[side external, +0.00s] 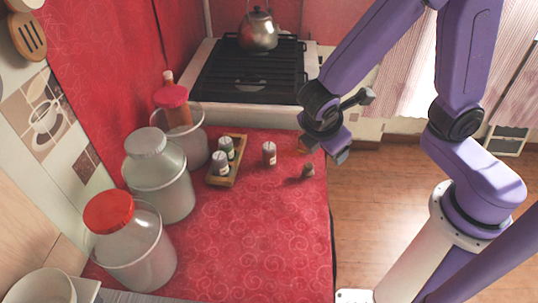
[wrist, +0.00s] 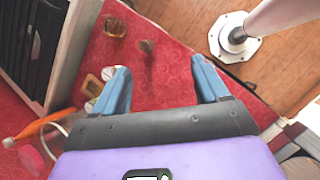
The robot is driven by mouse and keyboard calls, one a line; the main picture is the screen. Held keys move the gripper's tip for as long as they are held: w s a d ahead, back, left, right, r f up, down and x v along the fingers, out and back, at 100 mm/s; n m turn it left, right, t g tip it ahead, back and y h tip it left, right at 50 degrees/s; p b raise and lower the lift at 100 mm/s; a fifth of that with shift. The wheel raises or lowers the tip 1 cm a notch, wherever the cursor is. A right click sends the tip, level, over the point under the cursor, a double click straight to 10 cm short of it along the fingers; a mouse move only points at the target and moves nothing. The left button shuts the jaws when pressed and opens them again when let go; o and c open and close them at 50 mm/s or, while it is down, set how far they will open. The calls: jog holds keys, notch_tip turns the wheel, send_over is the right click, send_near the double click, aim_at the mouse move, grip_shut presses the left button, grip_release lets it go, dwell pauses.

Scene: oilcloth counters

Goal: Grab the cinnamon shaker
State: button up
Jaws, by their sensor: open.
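I cannot read the labels, so I cannot tell which shaker holds cinnamon. A small dark brown shaker-like item (side external: 307,171) is nearer the counter's right edge; a brown item also shows in the wrist view (wrist: 147,46). Two more shakers, a rear one (side external: 226,147) and a front one (side external: 221,164), stand on a wooden tray (side external: 234,177). My gripper (side external: 340,155) is open and empty above the right edge; its parted blue fingers show in the wrist view (wrist: 164,85).
An amber item (side external: 304,150) is close beside my gripper. Large jars, one grey-lidded (side external: 160,180) and one red-lidded (side external: 135,250), line the left wall. The stove (side external: 250,75) with a kettle (side external: 258,32) is behind. The cloth's front middle is clear.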

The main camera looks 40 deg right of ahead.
jog(key=w+a+f+n+t+h, duration=0.3)
jog(key=w+a+f+n, duration=0.1)
jog(key=w+a+f, duration=0.25)
jog(key=n+t+h, duration=0.2)
jog(key=n+t, duration=0.1)
jog(key=n, duration=0.2)
send_near(267, 153)
jog(key=x, duration=0.6)
jog(key=shift+f, duration=0.2)
jog(key=shift+r+x, duration=0.2)
jog(key=shift+x, duration=2.9)
jog(key=c, duration=1.1)
